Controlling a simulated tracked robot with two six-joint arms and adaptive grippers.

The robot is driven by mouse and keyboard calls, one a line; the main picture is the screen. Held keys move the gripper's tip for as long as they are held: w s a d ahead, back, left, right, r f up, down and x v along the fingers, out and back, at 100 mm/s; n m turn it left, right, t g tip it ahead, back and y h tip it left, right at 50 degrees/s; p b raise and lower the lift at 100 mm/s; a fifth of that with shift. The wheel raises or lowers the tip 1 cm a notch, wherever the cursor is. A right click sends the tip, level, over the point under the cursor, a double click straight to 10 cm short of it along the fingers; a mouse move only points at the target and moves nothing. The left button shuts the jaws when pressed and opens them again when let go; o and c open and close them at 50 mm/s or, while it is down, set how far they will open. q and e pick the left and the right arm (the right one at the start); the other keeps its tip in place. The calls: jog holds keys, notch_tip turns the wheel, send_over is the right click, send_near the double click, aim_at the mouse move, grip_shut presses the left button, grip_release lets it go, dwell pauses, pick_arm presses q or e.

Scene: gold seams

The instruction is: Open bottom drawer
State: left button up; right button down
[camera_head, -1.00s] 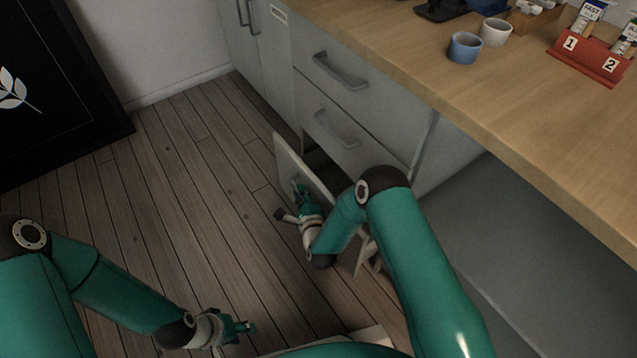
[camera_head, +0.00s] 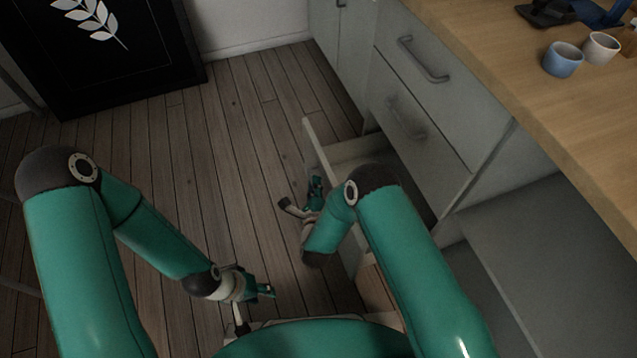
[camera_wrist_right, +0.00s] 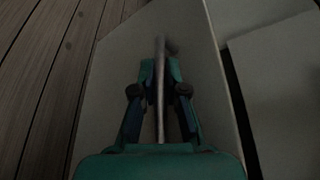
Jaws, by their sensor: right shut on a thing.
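The bottom drawer (camera_head: 345,154) stands pulled out from the grey cabinet, and part of its inside shows behind its front panel. My right gripper (camera_head: 315,190) is at the outer face of that panel. In the right wrist view my right gripper (camera_wrist_right: 160,85) is shut on the drawer's bar handle (camera_wrist_right: 161,55), which runs between the fingers. My forearm hides part of the drawer in the head view. My left gripper (camera_head: 268,290) hangs empty over the floor at the lower middle; its fingers look slightly apart.
Two closed drawers with handles, the top one (camera_head: 425,60) among them, sit above the bottom drawer. A wooden worktop (camera_head: 540,110) holds a blue cup (camera_head: 562,60) and a white cup (camera_head: 601,48). The wooden floor (camera_head: 240,150) left of the drawer is clear. A black framed picture (camera_head: 110,60) stands at the far left.

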jog(key=shift+f, duration=0.1)
jog(key=c, duration=1.5)
grip_release()
jog(key=v, duration=1.2)
